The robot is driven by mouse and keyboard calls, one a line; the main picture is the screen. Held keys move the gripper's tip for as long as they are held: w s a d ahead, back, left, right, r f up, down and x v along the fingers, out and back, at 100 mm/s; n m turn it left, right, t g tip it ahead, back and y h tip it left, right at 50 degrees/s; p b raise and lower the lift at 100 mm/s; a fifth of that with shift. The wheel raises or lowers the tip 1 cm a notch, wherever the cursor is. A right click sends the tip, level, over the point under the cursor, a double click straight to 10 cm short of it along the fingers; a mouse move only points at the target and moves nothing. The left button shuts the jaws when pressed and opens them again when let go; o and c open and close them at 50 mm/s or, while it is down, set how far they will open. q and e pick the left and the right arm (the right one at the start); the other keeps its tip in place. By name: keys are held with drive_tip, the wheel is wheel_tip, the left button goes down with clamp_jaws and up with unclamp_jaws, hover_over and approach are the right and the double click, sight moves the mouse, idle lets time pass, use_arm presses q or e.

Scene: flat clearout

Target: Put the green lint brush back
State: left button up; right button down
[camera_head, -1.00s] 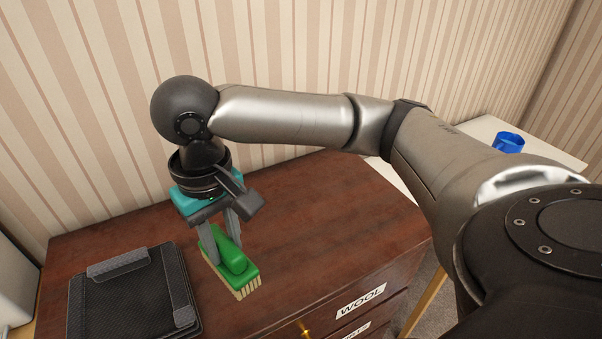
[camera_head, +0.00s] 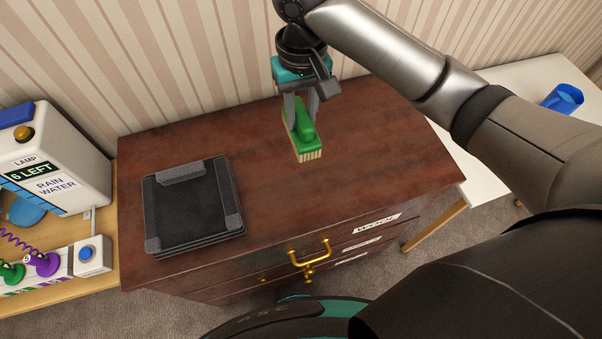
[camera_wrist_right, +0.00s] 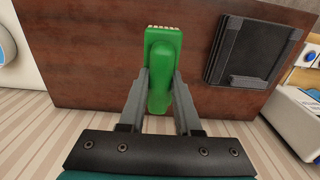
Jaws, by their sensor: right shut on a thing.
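The green lint brush (camera_head: 304,131) has a green body and pale bristles. My right gripper (camera_head: 302,112) is shut on it, one finger on each side of the green handle. The bristle end points toward the front of the brown dresser. The brush is over the dresser top (camera_head: 375,150); I cannot tell whether it touches the wood. In the right wrist view the brush (camera_wrist_right: 162,65) sits between the two grey fingers (camera_wrist_right: 160,85). My left gripper is not in view.
A black folded case or tray (camera_head: 192,210) lies on the dresser's left part. Brass handles (camera_head: 310,257) and labelled drawers, one reading WOOL (camera_head: 377,224), are at the front. A side table with a rain water device (camera_head: 50,165) stands left. A blue mug (camera_head: 563,98) is on a white table right.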

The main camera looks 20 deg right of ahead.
wheel_tip(320, 180, down, 20)
drive_tip(key=b, duration=0.3)
drive_tip(key=shift+f, duration=0.1)
idle(0.3)
drive_tip(key=c, duration=0.6)
unclamp_jaws()
wheel_tip(320, 180, up, 12)
drive_tip(key=shift+r+p, duration=0.15)
drive_tip(key=shift+p, duration=0.85)
